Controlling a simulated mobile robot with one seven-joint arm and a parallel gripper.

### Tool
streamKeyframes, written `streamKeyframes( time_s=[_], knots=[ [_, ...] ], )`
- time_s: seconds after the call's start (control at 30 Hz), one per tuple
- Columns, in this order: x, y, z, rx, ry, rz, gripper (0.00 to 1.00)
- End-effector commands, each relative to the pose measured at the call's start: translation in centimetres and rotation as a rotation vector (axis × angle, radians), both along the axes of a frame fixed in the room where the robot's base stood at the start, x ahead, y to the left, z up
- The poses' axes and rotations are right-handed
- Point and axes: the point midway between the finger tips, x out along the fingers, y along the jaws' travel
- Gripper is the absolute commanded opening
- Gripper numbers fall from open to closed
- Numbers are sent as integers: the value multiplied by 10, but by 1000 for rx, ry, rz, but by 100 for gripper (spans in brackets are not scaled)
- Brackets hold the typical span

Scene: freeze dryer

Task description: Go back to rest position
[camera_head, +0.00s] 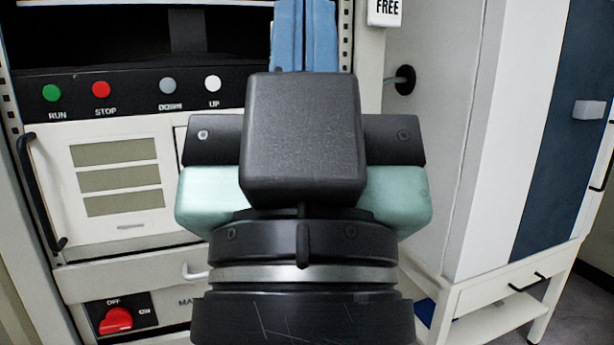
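My gripper (305,140) fills the middle of the head view, seen from behind its dark wrist and housing. Its fingertips are hidden behind the housing, so I cannot tell whether it is open or shut or holds anything. Pale green parts show on both sides of the housing. The freeze dryer panel (130,95) stands beyond it, with a green RUN button (51,93), a red STOP button (101,90), a grey button (168,86) and a white UP button (212,84). Contact between the gripper and the panel cannot be seen.
A red rotary switch (116,320) sits at lower left, pointing unclear. A black handle (40,190) runs along the left. A white and blue cabinet (470,140) stands at right.

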Motion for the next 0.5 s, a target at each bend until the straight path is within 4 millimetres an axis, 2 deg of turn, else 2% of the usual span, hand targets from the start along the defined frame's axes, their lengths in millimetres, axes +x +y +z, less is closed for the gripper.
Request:
streamKeyframes(
  time_s=[0.03, 0.5],
  knots=[
    [1, -1, 36, 0, 3, -3, 0],
    [3, -1, 179, -3, 9, -3, 0]
  ],
)
